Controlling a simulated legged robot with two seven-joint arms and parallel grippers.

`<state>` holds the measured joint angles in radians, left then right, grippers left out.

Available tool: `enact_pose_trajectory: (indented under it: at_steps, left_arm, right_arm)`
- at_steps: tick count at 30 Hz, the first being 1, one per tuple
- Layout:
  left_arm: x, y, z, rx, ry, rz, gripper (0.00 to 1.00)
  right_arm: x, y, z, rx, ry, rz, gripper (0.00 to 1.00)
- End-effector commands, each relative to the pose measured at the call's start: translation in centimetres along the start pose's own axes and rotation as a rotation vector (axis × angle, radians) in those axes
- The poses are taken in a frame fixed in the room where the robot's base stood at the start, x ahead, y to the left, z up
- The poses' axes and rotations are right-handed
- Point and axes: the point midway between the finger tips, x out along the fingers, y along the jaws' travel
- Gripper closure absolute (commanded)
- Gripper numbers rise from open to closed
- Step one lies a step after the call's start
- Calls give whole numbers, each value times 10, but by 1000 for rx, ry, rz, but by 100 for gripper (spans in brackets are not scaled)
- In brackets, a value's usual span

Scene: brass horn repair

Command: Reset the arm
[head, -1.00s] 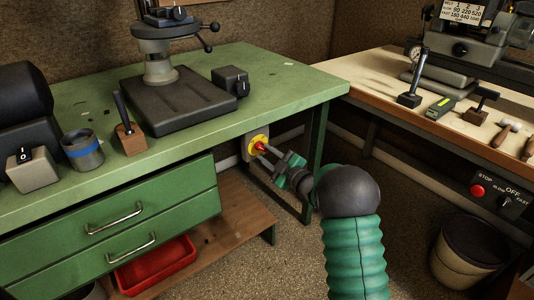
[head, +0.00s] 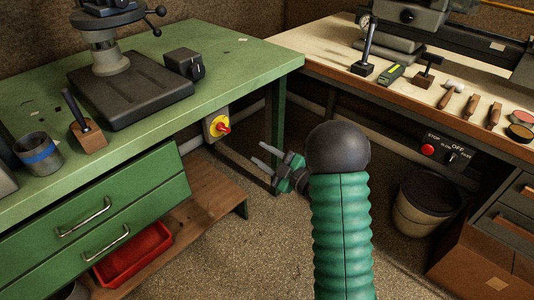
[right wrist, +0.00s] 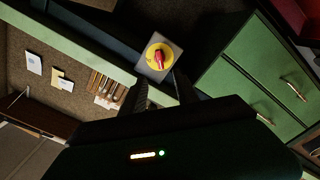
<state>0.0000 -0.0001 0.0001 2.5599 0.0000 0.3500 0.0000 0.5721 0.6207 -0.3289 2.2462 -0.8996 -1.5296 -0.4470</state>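A red rotary knob on a yellow disc (head: 222,127) is mounted on a pale box below the right end of the green bench (head: 215,90). My right gripper (head: 258,152) is open and empty, apart from the knob, to its right and a little lower in the head view. In the right wrist view the knob (right wrist: 159,57) lies ahead between and beyond the two spread dark fingers (right wrist: 160,92), with nothing held. My right arm is bent over the floor between the benches. My left gripper is not in view.
A wooden bench (head: 330,45) with hand tools stands at the right, with a red stop button (head: 428,149) on its front. A bin (head: 425,205) stands below. A red tray (head: 132,255) sits on a low wooden shelf (head: 205,195). The floor between is clear.

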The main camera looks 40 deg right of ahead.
Motion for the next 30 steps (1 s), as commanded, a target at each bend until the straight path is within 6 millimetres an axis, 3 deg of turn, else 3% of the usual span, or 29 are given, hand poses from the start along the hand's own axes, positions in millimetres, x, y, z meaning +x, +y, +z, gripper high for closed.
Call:
enact_pose_trajectory:
  at_steps: [6, 18, 21, 26, 30]
  left_arm:
    - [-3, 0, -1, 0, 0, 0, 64]
    - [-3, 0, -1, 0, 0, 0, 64]
    - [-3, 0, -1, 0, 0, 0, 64]
    - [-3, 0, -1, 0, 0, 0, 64]
    - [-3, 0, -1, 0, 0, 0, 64]
  right_arm:
    - [-18, -1, 1, 1, 0, -1, 64]
    - [-17, -1, 1, 1, -2, -2, 64]
    - [-8, -6, 0, 19, -49, -14, 64]
    - [19, -43, -1, 164, -319, -77, 64]
    - [4, -106, -14, 376, -638, -171, 64]
